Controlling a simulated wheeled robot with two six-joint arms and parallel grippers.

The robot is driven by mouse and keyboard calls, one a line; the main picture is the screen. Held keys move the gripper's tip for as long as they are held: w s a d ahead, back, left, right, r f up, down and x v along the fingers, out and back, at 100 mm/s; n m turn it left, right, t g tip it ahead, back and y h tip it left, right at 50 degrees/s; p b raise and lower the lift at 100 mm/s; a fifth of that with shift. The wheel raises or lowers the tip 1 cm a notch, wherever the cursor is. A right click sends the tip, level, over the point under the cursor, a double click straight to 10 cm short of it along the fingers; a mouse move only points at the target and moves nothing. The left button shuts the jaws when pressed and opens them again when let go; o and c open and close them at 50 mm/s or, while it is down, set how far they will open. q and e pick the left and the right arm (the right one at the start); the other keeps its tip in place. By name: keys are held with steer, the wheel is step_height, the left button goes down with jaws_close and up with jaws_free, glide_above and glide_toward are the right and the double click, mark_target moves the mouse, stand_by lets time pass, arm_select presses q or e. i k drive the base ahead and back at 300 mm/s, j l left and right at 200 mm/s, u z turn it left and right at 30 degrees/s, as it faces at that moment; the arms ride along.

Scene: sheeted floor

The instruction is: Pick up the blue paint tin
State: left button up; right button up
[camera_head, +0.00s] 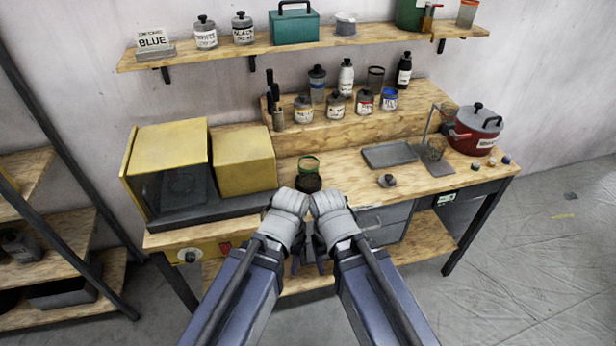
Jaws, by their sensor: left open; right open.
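A small tin with a blue band (389,99) stands upright at the right end of a row of tins on the raised wooden step of the bench. It looks like the blue paint tin, but its lettering is too small to read. My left gripper (296,262) and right gripper (319,262) hang side by side in front of the bench's front edge, partly hidden by my arms. Both are open, well apart from the tin, and I see nothing held in them.
The wooden bench (345,164) carries a yellow box (245,160), a dark jar (309,181), a grey tray (390,155) and a red pot (476,130). Bottles stand behind the tins. A wall shelf (270,43) above holds a BLUE-labelled box (153,42) and jars.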

mark_target(389, 98)
steer(key=u, duration=0.35)
steer(key=l+u, duration=0.4)
steer(key=i+l+u, duration=0.1)
steer(key=l+u, duration=0.45)
steer(key=l, duration=0.5)
steer(key=k+l+u, duration=0.1)
steer(key=l, duration=0.45)
steer(key=k+l, duration=0.1)
steer(key=l, duration=0.5)
steer(key=l+u, duration=0.15)
steer(key=l, duration=0.4)
steer(key=k, duration=0.05)
